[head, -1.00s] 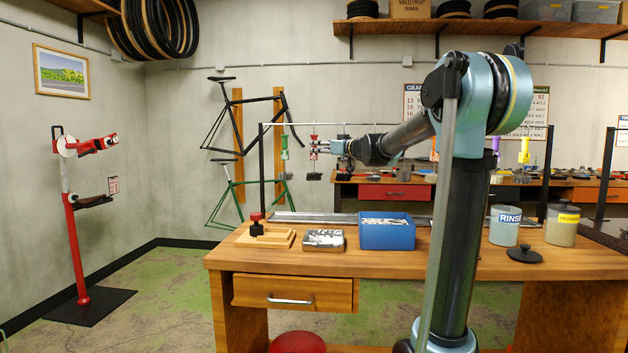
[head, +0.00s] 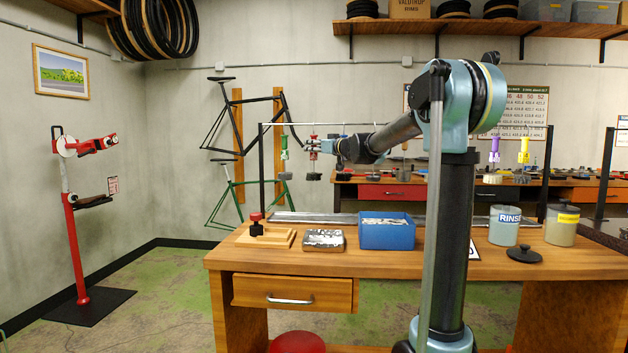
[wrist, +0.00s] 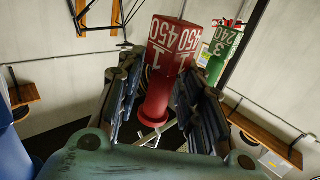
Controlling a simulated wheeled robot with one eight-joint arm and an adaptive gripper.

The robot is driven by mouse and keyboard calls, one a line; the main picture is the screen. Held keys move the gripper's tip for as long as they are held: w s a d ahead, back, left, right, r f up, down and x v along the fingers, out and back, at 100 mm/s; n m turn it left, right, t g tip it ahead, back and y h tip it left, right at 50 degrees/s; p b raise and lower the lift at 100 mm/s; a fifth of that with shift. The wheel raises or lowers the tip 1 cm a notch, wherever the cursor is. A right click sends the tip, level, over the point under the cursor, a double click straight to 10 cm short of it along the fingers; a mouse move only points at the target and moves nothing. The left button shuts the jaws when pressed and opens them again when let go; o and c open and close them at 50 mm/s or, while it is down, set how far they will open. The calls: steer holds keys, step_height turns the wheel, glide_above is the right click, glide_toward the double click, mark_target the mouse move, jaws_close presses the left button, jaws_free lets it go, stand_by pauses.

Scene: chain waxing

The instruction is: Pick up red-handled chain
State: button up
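The red-handled chain (head: 314,153) hangs from the thin rail over the workbench, its dark bundle below the handle. In the wrist view, its red handle (wrist: 158,95), marked 1 and 450, stands between my two fingers. My gripper (head: 321,147) is at the handle's height from the right; it also shows in the wrist view (wrist: 158,108). The fingers are spread, one on each side of the handle, and do not look closed on it. Any slight contact is hard to tell. The chain bundle is out of sight in the wrist view.
A green-handled chain (head: 284,152) hangs just left, marked 3 and 240 in the wrist view (wrist: 217,55). Purple (head: 494,152) and yellow (head: 524,150) handles hang far right. A blue bin (head: 388,234) and rinse jar (head: 504,226) stand on the bench (head: 450,262).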

jaws_close()
steer(key=shift+r, duration=0.15)
steer(key=shift+r, duration=0.65)
steer(key=v, duration=1.8)
